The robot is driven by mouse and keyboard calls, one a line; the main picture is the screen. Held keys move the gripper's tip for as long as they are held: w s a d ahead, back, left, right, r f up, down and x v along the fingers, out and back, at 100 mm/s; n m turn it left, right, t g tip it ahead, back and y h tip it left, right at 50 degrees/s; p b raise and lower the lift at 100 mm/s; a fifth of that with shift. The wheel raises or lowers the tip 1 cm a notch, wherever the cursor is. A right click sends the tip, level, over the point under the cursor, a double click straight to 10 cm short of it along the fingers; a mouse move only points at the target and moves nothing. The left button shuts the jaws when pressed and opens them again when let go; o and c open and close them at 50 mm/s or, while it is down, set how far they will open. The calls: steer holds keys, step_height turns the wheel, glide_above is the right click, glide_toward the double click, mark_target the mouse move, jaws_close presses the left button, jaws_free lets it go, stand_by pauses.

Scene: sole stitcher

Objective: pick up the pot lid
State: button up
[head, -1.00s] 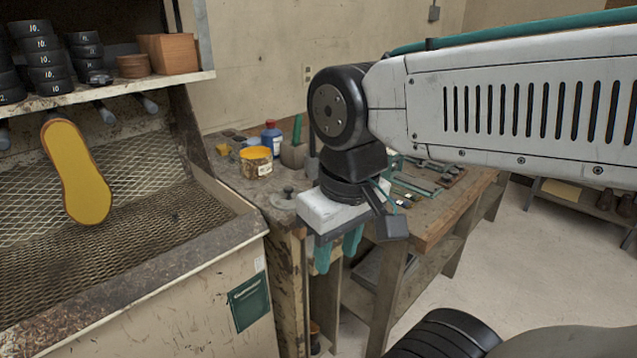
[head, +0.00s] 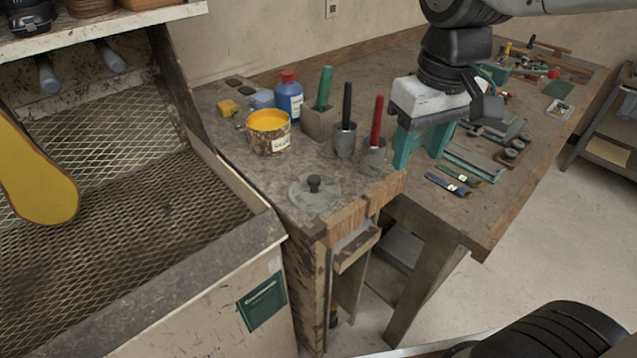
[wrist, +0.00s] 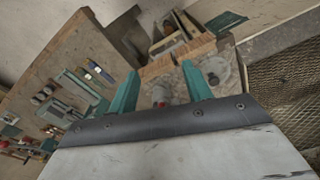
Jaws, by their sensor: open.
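The pot lid (head: 314,193) is a round, greyish disc with a dark knob on top. In the head view it lies flat on the left worktop, near its front corner. It also shows in the wrist view (wrist: 216,68), just right of the right finger and partly hidden by it. My gripper (head: 420,162) is open and empty, with its two teal fingers pointing down. In the head view it is up and to the right of the lid, apart from it. The fingers also show in the wrist view (wrist: 160,92).
Near the lid stand a yellow-topped tin (head: 268,132), a blue bottle (head: 289,96), a green-handled tool in a block (head: 322,112), a black-handled tool (head: 346,128) and a red-handled tool (head: 375,140). A mesh-floored booth (head: 110,230) is at the left. Small tools lie at right.

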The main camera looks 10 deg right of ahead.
steer(key=w+a+f+n, duration=0.2)
steer(key=w+a, duration=0.4)
steer(key=a, duration=0.1)
steer(key=n, duration=0.2)
glide_above(314, 177)
steer(key=shift+w+d+f+g, duration=0.1)
steer(key=shift+f+g, duration=0.1)
steer(key=shift+f, duration=0.4)
steer(key=shift+w+d+f+g, duration=0.1)
steer(key=shift+f+g, duration=0.1)
steer(key=shift+f, duration=0.4)
steer(key=f, duration=0.7)
steer(key=shift+s+a+f, duration=0.25)
steer(key=shift+f, duration=0.05)
steer(key=c, duration=1.1)
